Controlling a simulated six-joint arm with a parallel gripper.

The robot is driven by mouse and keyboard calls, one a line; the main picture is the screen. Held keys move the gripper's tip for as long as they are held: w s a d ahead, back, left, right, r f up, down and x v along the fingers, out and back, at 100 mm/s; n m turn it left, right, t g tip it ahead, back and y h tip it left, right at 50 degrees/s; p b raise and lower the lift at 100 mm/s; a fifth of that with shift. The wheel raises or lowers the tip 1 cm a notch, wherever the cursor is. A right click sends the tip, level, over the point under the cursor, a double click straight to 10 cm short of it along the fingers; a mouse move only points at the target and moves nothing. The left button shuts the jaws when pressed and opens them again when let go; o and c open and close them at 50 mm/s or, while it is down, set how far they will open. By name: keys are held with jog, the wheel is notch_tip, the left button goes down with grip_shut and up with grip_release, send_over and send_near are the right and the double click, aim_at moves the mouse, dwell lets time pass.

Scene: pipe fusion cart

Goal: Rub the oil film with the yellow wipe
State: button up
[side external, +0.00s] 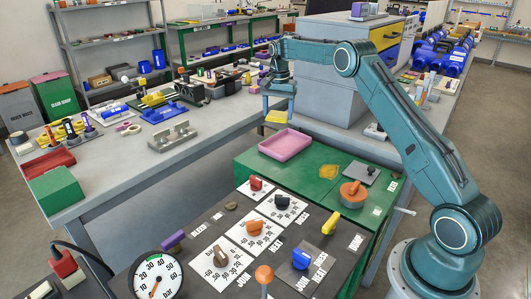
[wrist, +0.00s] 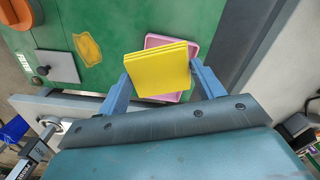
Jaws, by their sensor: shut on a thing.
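My gripper (wrist: 160,75) is shut on the yellow wipe (wrist: 157,70), a folded square pad held between its two blue fingers. In the side external view my gripper (side external: 279,92) is above and behind the pink tray, with the wipe (side external: 277,117) hanging beneath it, apart from the green surface. The oil film (side external: 329,171) is an irregular amber-yellow patch on the green top, right of the tray. In the wrist view the oil film (wrist: 88,48) lies left of the wipe, not touched by it.
The pink tray (side external: 286,145) sits on the green top (side external: 257,168), partly hidden by the wipe in the wrist view. A grey plate (side external: 360,173) and an orange-handled item (side external: 353,194) are near the film. The dark dial panel (side external: 205,240) is in front.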

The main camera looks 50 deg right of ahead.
jog(key=s+d+f+n, duration=0.4)
jog(key=s+n, duration=0.3)
jog(key=s, duration=0.2)
jog(key=s+d+f+n, duration=0.5)
jog(key=s+d+n, duration=0.2)
jog(key=s, duration=0.2)
jog(key=shift+s+d, duration=0.25)
jog(key=shift+s, duration=0.05)
jog(key=shift+f, duration=0.25)
